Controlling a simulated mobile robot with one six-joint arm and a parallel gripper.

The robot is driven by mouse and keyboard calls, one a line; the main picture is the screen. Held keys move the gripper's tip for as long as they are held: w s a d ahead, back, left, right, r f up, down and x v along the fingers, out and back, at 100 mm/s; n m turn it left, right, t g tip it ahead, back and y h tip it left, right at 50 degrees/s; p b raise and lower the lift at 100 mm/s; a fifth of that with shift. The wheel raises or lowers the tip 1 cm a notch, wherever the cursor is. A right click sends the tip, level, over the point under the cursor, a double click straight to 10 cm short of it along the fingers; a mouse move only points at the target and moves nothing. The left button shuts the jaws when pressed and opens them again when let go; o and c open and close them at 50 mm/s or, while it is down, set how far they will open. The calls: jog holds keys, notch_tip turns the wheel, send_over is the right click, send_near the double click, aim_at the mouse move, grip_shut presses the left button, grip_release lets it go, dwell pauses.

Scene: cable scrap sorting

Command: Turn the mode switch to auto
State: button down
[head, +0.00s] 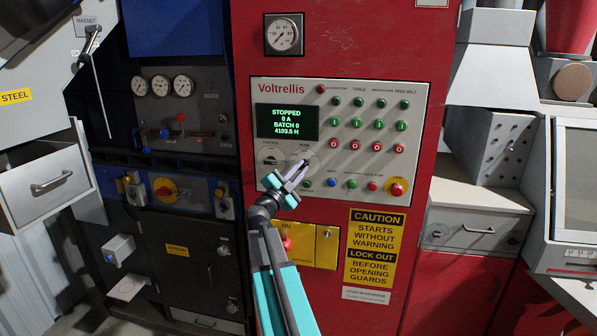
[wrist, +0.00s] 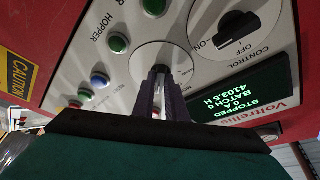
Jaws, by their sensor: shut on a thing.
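The mode switch (wrist: 183,57) sits on a round pale dial on the grey control panel, and its dial also shows in the head view (head: 314,160). My gripper (head: 302,167) reaches up to the dial from below, with its fingertips at its centre. In the wrist view my gripper (wrist: 160,76) has its two dark fingers close together around the small knob. The fingers hide most of the knob, and I cannot read which position it points to. The panel display (head: 287,122) reads STOPPED, 0 A, BATCH 0.
The black control knob (head: 270,160), marked ON and OFF, is just left of the mode dial. Rows of green and red buttons (head: 367,145) lie to the right. A red and yellow emergency button (head: 397,187) is at lower right. A yellow box (head: 327,246) sits below the panel.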

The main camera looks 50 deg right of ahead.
jog(key=c, duration=1.8)
grip_release()
jog(key=shift+s+d+r, duration=0.1)
jog(key=shift+d, duration=0.05)
jog(key=shift+b+v, duration=0.35)
jog(key=shift+v, duration=0.55)
jog(key=b+v, duration=0.3)
jog(key=v, duration=0.9)
jog(key=shift+b, duration=0.35)
